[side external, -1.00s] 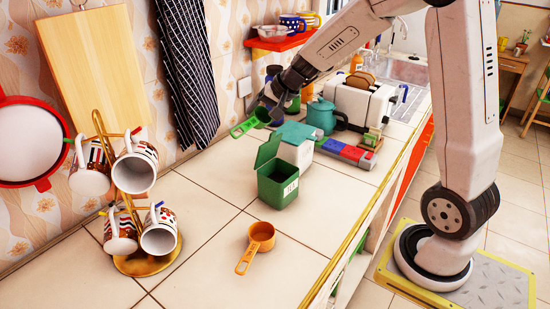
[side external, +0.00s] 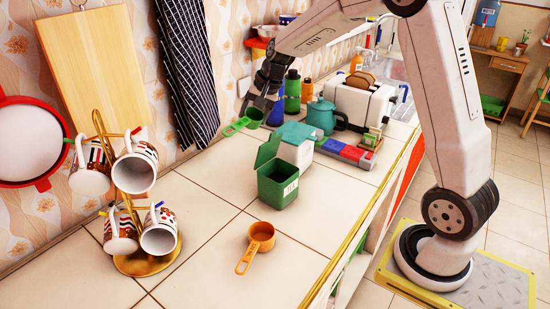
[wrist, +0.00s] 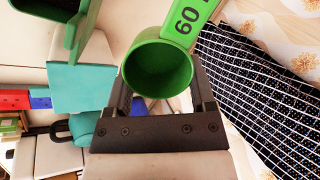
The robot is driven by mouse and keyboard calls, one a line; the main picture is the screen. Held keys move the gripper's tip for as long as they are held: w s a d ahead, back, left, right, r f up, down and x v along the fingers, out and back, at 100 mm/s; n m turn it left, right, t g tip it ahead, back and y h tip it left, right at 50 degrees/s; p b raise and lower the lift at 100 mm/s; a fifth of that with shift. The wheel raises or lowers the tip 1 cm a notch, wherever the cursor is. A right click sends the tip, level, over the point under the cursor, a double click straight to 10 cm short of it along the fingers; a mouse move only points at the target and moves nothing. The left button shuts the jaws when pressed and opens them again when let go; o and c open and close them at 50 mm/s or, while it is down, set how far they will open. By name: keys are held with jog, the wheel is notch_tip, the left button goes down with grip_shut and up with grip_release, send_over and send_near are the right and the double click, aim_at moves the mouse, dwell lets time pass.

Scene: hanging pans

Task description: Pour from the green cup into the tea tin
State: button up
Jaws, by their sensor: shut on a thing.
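The green cup (side external: 254,114) is a small measuring cup with a flat handle marked 60. My gripper (side external: 262,100) is shut on it and holds it above the counter, behind and left of the tea tin in the side view. In the wrist view the cup (wrist: 158,68) sits between the fingers with its mouth facing the camera; I see no contents. The tea tin (side external: 278,188) is a green square box with its lid swung up, standing on the counter. Part of it shows at the top left of the wrist view (wrist: 88,28). Its inside is mostly hidden.
An orange measuring cup (side external: 260,236) lies in front of the tin. A teal-lidded box (side external: 296,133), teal kettle (side external: 321,116), toaster (side external: 362,103) and bottles stand behind. A mug rack (side external: 150,262) is at left. Dark cloths (side external: 187,70) hang on the wall near the cup.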

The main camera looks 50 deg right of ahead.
jog(key=shift+w+f+g+b, duration=0.15)
jog(key=shift+w+f+g, duration=0.1)
jog(key=shift+w+g, duration=0.5)
jog(key=shift+w+f+g+b, duration=0.1)
jog(key=shift+w+f+g, duration=0.1)
jog(key=shift+w+g, duration=0.5)
jog(key=shift+w+f+g+b, duration=0.15)
jog(key=shift+w+f+g, duration=0.1)
jog(key=shift+w+g, duration=0.5)
jog(key=shift+s, duration=0.1)
jog(key=shift+a, duration=0.1)
